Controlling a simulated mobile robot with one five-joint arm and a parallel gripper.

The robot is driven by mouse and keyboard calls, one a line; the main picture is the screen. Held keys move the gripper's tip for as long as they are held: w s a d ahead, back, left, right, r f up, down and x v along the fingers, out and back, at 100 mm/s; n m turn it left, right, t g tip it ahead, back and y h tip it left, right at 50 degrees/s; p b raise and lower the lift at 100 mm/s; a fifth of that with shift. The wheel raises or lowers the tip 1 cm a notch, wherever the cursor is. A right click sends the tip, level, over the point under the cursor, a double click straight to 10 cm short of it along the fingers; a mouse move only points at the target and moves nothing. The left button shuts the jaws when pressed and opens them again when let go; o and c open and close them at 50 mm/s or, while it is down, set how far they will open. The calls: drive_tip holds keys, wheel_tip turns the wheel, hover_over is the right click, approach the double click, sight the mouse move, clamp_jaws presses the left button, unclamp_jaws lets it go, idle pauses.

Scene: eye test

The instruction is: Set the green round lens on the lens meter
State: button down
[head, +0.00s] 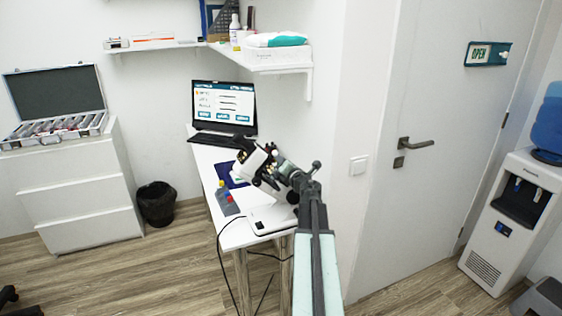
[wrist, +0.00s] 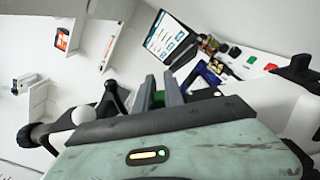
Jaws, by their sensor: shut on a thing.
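My gripper (wrist: 160,92) is in the middle of the wrist view, its two grey fingers close together. Something green, which looks like the green round lens (wrist: 200,93), shows at the fingers; most of it is hidden behind them and the gripper body. In the head view I cannot make out the lens. The lens meter (head: 252,158), a white and black instrument, stands on the desk with a white base (head: 272,219). My arm reaches up beside it and partly covers it. I cannot tell whether the gripper touches it.
The white desk (head: 207,165) also holds an open laptop (head: 224,106), a dark blue mat (head: 226,173) and a grey item with red and blue parts (head: 226,200). A shelf (head: 277,58) juts out above. A door (head: 440,100) and water dispenser (head: 508,222) are to the right.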

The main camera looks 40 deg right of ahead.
drive_tip(key=c, duration=1.3)
unclamp_jaws()
drive_tip(key=shift+c, duration=0.2)
drive_tip(key=shift+s, duration=0.1)
drive_tip(key=v, duration=0.7)
drive_tip(key=shift+s+a, duration=0.2)
drive_tip(key=shift+s, duration=0.1)
drive_tip(key=shift+f, duration=0.1)
